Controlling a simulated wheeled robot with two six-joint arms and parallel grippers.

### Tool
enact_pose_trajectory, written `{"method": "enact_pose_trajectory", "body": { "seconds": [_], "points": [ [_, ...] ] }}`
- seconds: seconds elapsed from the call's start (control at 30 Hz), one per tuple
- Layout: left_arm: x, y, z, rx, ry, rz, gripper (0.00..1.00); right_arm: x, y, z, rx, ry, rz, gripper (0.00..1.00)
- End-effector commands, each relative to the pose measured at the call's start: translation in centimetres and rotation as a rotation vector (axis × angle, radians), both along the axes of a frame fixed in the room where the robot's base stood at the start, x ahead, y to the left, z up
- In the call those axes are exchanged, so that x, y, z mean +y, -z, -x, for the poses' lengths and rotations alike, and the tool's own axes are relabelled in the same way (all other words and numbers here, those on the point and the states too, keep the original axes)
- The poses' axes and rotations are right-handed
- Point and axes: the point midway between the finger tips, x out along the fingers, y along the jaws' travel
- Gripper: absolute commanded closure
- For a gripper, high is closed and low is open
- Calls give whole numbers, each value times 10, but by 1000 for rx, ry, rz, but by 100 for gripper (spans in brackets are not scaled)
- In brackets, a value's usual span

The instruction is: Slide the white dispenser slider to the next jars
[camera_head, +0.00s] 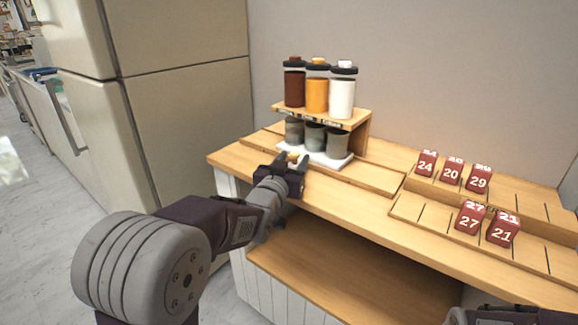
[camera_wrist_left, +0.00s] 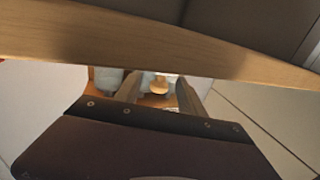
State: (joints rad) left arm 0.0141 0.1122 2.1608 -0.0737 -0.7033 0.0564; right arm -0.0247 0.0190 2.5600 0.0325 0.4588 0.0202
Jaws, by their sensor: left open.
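The white dispenser slider (camera_head: 338,163) lies on the cart top under a small wooden shelf. Several dark grey jars (camera_head: 314,136) stand on it in a row. Three capped bottles, brown (camera_head: 294,87), orange (camera_head: 317,95) and white (camera_head: 342,97), stand on the shelf above. My left gripper (camera_head: 287,160) is open at the left front of the slider. In the left wrist view a small tan knob (camera_wrist_left: 159,86) shows between its fingers (camera_wrist_left: 160,95); I cannot tell if they touch it. Only part of my right arm shows at the bottom right; its fingertips are out of frame.
Red numbered blocks stand on slotted wooden trays at the right, such as block 24 (camera_head: 426,166) and block 27 (camera_head: 469,220). A wooden board (camera_head: 365,177) lies right of the slider. A large beige cabinet (camera_head: 190,70) stands at the left. An open lower shelf (camera_head: 350,272) is below.

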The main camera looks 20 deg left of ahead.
Motion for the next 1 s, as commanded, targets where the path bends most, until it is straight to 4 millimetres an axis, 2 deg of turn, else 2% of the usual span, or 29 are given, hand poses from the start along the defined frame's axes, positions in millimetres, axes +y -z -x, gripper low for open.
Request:
{"method": "enact_pose_trajectory", "body": {
  "seconds": [0.2,0.4,0.53,1.0],
  "points": [
    [1,-2,42,0,0,-1,53,0,-8,0,0,0,0,100],
    [2,-1,69,0,0,-1,53,0,-12,0,0,0,0,100],
    [2,0,75,1,0,-1,53,0,-12,0,0,0,0,100],
    [2,0,75,1,0,-1,53,0,-12,0,0,0,0,100]
  ]
}}
